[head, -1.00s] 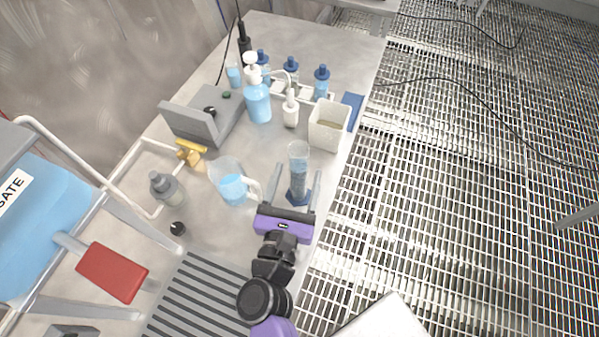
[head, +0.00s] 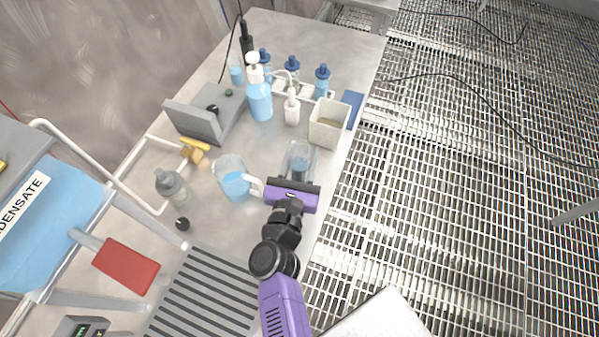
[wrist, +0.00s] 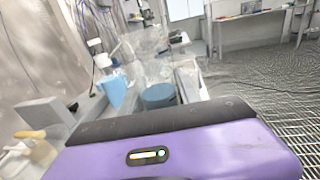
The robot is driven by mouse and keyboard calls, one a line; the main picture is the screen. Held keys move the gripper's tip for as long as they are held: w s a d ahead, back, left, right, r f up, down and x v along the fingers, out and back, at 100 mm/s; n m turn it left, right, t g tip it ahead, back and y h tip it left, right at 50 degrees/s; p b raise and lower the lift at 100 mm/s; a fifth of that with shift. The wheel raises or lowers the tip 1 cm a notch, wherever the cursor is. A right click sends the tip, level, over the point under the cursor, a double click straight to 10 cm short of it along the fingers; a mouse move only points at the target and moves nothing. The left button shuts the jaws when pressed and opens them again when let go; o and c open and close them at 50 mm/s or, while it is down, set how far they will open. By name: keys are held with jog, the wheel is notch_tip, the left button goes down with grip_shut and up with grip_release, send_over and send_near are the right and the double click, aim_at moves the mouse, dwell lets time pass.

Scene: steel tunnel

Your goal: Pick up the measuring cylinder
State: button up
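The measuring cylinder (head: 300,163) is clear with blue liquid and stands upright near the table's right edge. Its foot is hidden behind my gripper in the head view. My gripper (head: 301,160), with a purple body, reaches low over the table, its pale fingers on either side of the cylinder. It looks open; whether a finger touches the glass is hard to see. In the wrist view, the cylinder's blue liquid (wrist: 160,95) shows just beyond the purple body, between the fingers.
A beaker of blue liquid (head: 233,180) stands close left of my gripper. A cream square container (head: 328,125) is beyond the cylinder. A blue pump bottle (head: 259,98), white bottle (head: 292,108) and grey device (head: 205,118) stand farther back. The table's right edge is close.

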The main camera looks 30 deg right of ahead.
grip_shut()
jog(key=shift+r, duration=0.1)
notch_tip(320, 180, up, 20)
dwell(0.3)
